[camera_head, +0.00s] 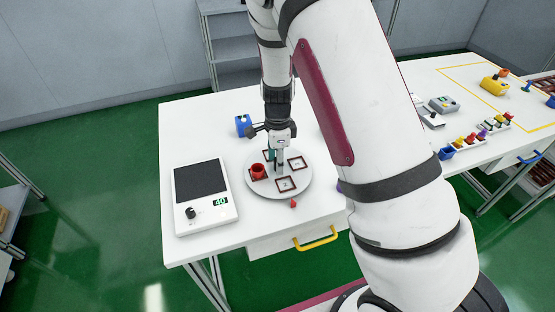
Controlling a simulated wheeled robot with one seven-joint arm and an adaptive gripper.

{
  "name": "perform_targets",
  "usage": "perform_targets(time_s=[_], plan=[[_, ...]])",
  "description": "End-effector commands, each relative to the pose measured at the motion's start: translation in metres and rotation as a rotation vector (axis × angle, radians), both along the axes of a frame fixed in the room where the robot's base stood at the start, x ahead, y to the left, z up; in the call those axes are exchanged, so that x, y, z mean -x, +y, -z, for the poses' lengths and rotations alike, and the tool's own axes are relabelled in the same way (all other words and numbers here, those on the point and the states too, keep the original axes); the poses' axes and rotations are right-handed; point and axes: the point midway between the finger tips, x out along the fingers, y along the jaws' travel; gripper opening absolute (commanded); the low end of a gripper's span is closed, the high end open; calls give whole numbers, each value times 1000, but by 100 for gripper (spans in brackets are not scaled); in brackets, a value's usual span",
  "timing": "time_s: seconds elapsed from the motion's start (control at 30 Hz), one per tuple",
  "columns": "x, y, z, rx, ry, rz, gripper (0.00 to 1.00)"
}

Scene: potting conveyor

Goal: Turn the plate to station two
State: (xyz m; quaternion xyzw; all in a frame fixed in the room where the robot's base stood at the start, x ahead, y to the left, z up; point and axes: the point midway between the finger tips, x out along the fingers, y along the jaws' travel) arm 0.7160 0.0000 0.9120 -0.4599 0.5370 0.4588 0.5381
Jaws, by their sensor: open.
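A round grey plate (305,182) lies on the white table. It carries several dark-red square outlines, one at the right (297,162) and one at the front (286,184). A red cup-like part (258,171) stands at the plate's left side. A small red marker (293,204) sits on the table just off the plate's front edge. My gripper (279,168) points down over the middle of the plate and is open. A green piece shows partly behind its fingers. Whether the fingers touch anything on the plate cannot be told.
A white device with a dark panel, a knob and a green "40" display (204,193) stands left of the plate. A blue block (243,125) is behind it. A yellow drawer handle (316,238) juts from the table front. Small coloured parts (480,137) stand at the right.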

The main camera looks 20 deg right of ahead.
Motion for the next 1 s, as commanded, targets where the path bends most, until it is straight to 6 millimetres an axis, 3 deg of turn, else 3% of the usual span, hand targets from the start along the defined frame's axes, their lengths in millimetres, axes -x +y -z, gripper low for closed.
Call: perform_targets(time_s=[0.17, 0.6, 0.8, 1.0], plan=[[-1, 1, -18, 0, -4, -1, 41], [-1, 1, -101, -1, -4, -2, 41], [0, 1, -117, 0, -2, -1, 41], [0, 1, -119, 0, -1, -1, 41]])
